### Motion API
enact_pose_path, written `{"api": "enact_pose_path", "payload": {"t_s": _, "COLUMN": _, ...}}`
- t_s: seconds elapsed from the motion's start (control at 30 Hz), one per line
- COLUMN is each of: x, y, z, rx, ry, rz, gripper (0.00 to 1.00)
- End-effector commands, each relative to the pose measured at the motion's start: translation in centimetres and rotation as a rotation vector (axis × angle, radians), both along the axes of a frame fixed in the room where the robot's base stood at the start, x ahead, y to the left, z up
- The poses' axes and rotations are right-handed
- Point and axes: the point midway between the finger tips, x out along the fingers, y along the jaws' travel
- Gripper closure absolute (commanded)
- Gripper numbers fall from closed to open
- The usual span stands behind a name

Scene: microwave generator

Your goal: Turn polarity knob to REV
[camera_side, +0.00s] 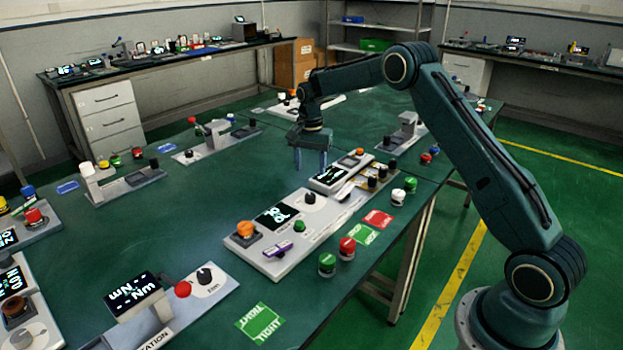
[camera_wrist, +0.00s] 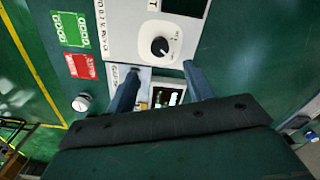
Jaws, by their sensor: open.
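A long white instrument panel (camera_side: 262,262) lies on the green bench in the side view. A round black knob (camera_side: 310,197) with a light dial stands on it, beside a dark display (camera_side: 276,215). A black knob with a white pointer mark (camera_wrist: 160,46) shows in the wrist view, just beyond the fingertips; its printed labels are too small to read. I cannot tell for sure which knob is the polarity knob. My gripper (camera_side: 310,168) points down above the panel's far end. In the wrist view my gripper (camera_wrist: 160,67) is open, its fingers apart with nothing between them.
The panel also carries an orange knob (camera_side: 246,229), a green button (camera_side: 299,226), a purple switch (camera_side: 277,248) and a second display (camera_side: 330,177). Red (camera_side: 347,247) and green (camera_side: 327,264) capped parts stand at the bench's front edge.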

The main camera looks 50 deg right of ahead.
Motion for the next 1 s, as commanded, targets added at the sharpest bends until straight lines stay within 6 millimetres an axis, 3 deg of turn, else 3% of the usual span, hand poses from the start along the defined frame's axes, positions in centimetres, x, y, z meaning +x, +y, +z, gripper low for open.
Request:
{"api": "enact_pose_path", "payload": {"t_s": 0.5, "x": 0.0, "y": 0.0, "z": -7.6, "rx": 0.001, "ry": 0.001, "rz": 0.000, "gripper": 0.48}}
{"api": "enact_pose_path", "payload": {"t_s": 0.7, "x": 0.0, "y": 0.0, "z": -9.0, "rx": 0.000, "ry": 0.000, "rz": 0.000, "gripper": 0.48}}
{"api": "enact_pose_path", "payload": {"t_s": 1.0, "x": 0.0, "y": 0.0, "z": -9.4, "rx": 0.000, "ry": 0.000, "rz": 0.000, "gripper": 0.48}}
